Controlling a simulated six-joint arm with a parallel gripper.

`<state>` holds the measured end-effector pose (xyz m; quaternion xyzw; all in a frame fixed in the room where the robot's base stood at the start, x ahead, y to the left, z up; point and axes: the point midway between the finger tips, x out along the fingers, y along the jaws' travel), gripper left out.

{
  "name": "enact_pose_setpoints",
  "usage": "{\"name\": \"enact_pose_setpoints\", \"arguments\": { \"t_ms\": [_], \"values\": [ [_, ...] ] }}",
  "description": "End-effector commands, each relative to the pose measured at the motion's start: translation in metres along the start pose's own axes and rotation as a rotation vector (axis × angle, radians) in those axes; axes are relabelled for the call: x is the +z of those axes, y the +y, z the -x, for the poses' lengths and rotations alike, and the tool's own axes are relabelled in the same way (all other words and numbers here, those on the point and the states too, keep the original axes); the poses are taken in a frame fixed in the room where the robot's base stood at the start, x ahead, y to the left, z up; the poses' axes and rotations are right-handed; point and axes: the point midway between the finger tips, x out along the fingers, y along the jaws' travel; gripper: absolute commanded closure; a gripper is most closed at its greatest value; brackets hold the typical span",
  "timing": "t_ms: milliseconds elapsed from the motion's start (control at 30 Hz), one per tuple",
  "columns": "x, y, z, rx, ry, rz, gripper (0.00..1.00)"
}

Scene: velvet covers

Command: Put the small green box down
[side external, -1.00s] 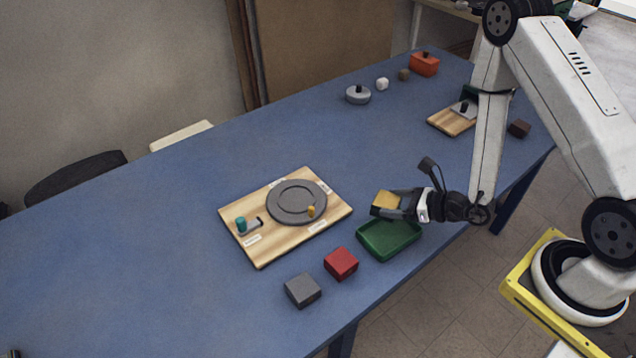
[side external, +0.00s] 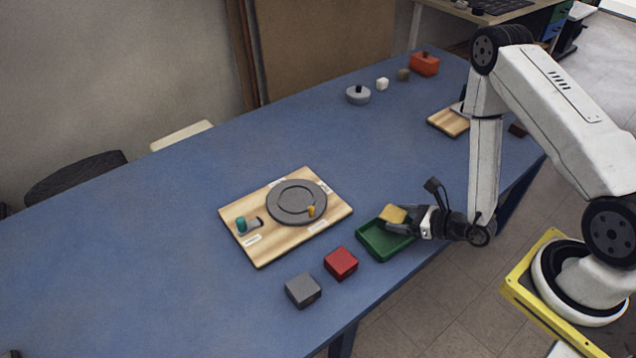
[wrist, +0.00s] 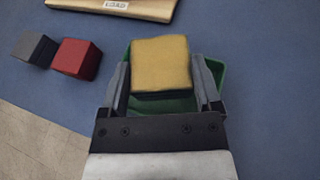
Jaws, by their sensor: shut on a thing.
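My gripper (side external: 396,222) is shut on a yellow-topped block (side external: 393,214) with a darker lower side. In the wrist view the block (wrist: 160,62) sits between my two fingers (wrist: 161,78). A shallow green open box (side external: 375,249) stands on the table under and around the block. It also shows in the wrist view (wrist: 219,75), partly hidden by my fingers and the block. The block is over or inside the box; whether it touches the floor of the box is hidden.
A red block (side external: 341,263) and a grey block (side external: 303,290) stand to the left of the green box. A wooden board (side external: 262,255) with a grey plate (side external: 296,201) lies behind them. The blue table (side external: 130,270) is clear at the left.

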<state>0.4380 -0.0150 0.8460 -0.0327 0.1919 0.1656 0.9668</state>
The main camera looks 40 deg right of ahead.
Motion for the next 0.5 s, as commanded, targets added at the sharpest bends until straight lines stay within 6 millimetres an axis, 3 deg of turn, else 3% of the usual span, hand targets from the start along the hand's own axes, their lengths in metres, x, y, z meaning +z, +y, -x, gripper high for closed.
{"name": "enact_pose_setpoints", "arguments": {
  "t_ms": [500],
  "values": [
    [-0.014, 0.001, -0.005, 0.001, 0.001, -0.001, 0.77]
  ]
}}
